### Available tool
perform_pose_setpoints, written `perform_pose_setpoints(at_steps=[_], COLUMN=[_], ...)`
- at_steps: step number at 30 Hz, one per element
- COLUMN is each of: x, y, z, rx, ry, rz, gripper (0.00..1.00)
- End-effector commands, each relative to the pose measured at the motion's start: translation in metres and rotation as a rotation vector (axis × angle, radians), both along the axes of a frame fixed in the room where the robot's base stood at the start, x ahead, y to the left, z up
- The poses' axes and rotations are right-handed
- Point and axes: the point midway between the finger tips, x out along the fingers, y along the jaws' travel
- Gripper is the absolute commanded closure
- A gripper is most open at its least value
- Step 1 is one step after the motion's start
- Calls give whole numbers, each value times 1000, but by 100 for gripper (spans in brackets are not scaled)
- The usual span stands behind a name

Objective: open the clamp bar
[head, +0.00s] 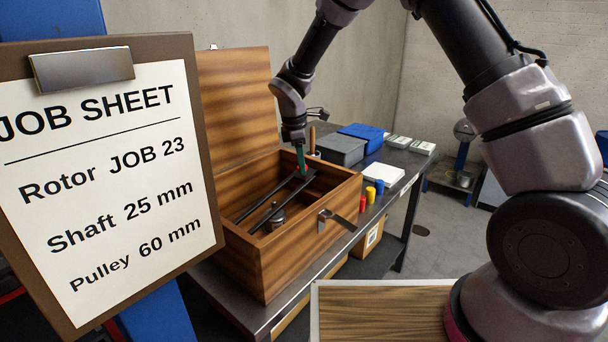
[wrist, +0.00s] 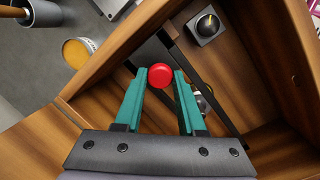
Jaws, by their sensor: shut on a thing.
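The clamp bar (head: 262,199) is a black frame of two long bars inside an open wooden box (head: 300,262). In the wrist view the clamp bar (wrist: 212,108) runs slantwise behind the fingers. A round red knob (wrist: 160,76) sits at its end. My gripper (wrist: 161,78) has its teal fingers on either side of the knob and is shut on it. In the head view my gripper (head: 302,165) points down into the box at its far right corner. The fingers hide most of the knob there. The bar looks slightly raised towards the gripper.
The box's lid (head: 235,100) stands open at the back. A metal part (head: 277,216) is inside the box, beside a dark block with a yellow mark (wrist: 206,28). Red, yellow and blue cylinders (head: 371,193) stand right of the box. A job sheet (head: 110,180) fills the left.

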Motion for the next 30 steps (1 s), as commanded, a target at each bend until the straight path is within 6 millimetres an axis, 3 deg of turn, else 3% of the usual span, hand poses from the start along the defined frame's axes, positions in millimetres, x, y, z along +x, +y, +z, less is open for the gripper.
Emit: perform_pose_setpoints(at_steps=[6, 15, 21, 30], x=[-24, -68, -105, -157], y=[21, 55, 84, 124], z=[57, 121, 154, 182], rx=[-119, -294, -409, -561], ry=[-161, -387, -535, -728], rz=[10, 8, 7, 4], gripper=[100, 100, 100, 100])
